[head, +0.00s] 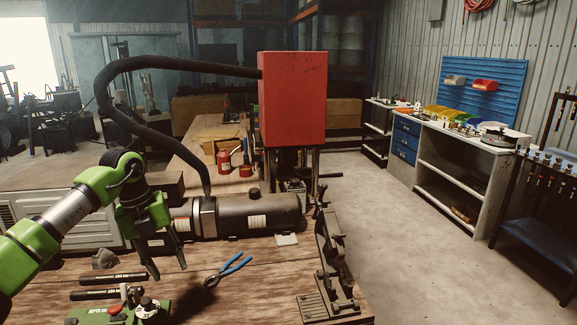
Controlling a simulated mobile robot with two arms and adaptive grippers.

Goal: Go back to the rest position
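My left gripper (169,273) hangs from my green and silver arm, fingers pointing down, above the wooden table (250,303). Its two fingertips are apart and I see nothing between them. The hose crimper stands behind it: a red box (292,98) on top, a dark cylinder (262,213) lying below, and a thick black hose (103,88) looping over to the left. My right arm and gripper are not in view.
Blue-handled pliers (230,270) lie right of my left gripper. A green device (118,312) and dark rods (100,294) lie at the front left. A metal bracket fixture (330,262) stands at the table's right edge. Floor (415,250) to the right is clear before a workbench (462,150).

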